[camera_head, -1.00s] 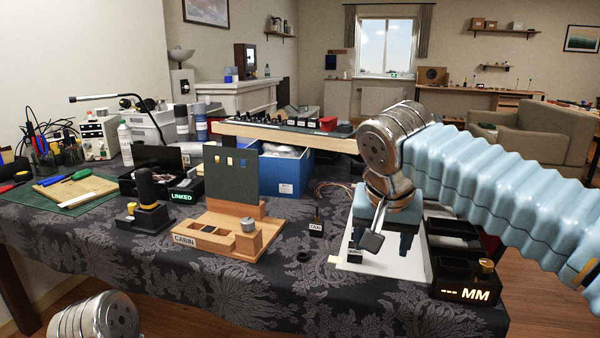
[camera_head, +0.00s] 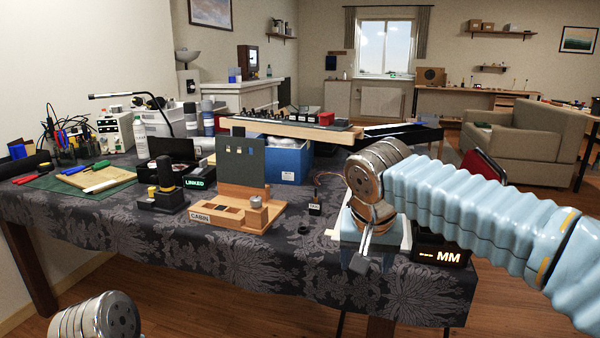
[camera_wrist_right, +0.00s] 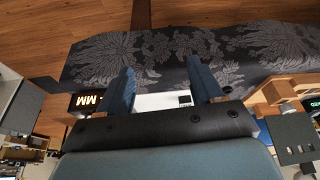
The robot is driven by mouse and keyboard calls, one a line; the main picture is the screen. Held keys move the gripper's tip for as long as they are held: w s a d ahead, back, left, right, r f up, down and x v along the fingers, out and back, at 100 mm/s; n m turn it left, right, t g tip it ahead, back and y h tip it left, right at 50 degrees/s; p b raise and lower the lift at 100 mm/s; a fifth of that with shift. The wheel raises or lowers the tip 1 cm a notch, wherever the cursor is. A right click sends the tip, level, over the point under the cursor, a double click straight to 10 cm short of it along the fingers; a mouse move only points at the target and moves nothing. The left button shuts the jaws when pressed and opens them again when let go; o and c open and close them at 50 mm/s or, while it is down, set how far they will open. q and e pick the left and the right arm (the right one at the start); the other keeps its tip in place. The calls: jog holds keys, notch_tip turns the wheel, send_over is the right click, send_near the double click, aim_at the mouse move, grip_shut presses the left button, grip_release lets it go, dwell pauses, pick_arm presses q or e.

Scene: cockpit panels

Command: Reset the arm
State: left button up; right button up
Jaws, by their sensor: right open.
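My right arm, in a light blue ribbed sleeve, comes in from the right in the head view. Its metal wrist is over the table's right front part and mostly hides the gripper there. In the right wrist view my right gripper (camera_wrist_right: 160,72) is open, with two blue fingers spread wide and nothing between them. Beyond the fingers are a white plate (camera_wrist_right: 154,102) and the dark floral tablecloth (camera_wrist_right: 165,55). I cannot tell the gripper's height above them. A metal part of my left arm shows at the bottom left of the head view, but the left gripper is out of view.
The lit MM box (camera_head: 443,254) is close to the right wrist. The wooden CABIN stand (camera_head: 238,224) with its dark upright panel is left of it. A LINKED box (camera_head: 196,182) and a black-handled device (camera_head: 164,190) stand farther left. The table's front middle is clear.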

jog(key=a+f+n+g+y, duration=0.1)
jog(key=a+f+g+y, duration=0.1)
jog(key=f, duration=1.4)
jog(key=a+f+n+g+y, duration=0.1)
jog(key=a+f+n, duration=0.1)
jog(key=f, duration=1.3)
jog(key=s+d+f+m+y, duration=0.1)
jog(key=s+d+f+m, duration=0.1)
jog(key=s+f, duration=1.6)
notch_tip(320, 180, down, 2)
jog(key=shift+s+d+f+y, duration=0.25)
jog(key=shift+s+d+y, duration=0.15)
jog(key=shift+d, duration=0.05)
